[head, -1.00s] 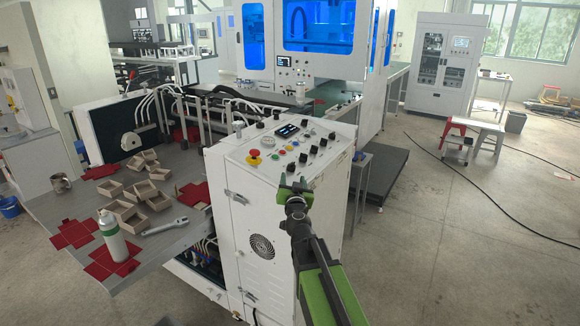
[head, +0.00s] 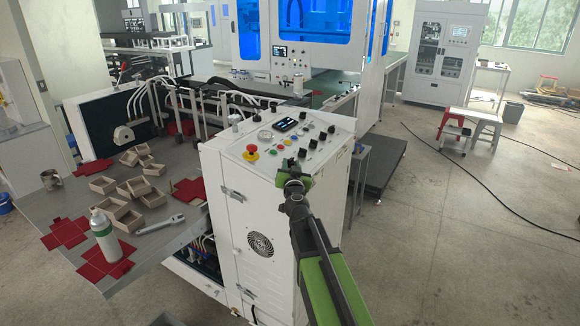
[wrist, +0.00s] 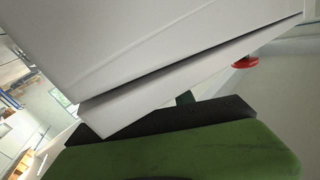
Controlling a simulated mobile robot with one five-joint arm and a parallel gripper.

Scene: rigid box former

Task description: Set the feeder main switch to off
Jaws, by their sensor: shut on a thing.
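The white control cabinet (head: 228,205) stands in the middle of the head view, with a sloped panel (head: 262,143) on top. The panel carries a row of black switch knobs, one of them upright near the right edge (head: 302,153). No label is legible, so I cannot tell which is the feeder main switch. My gripper (head: 291,167) is at the panel's near right corner, shut on what seems to be the nearest black knob, which the fingers mostly hide. In the wrist view, one green finger with a black pad (wrist: 170,118) lies close under a white edge.
A red emergency stop (head: 250,151) is left of my gripper on the panel and also shows in the wrist view (wrist: 245,61).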

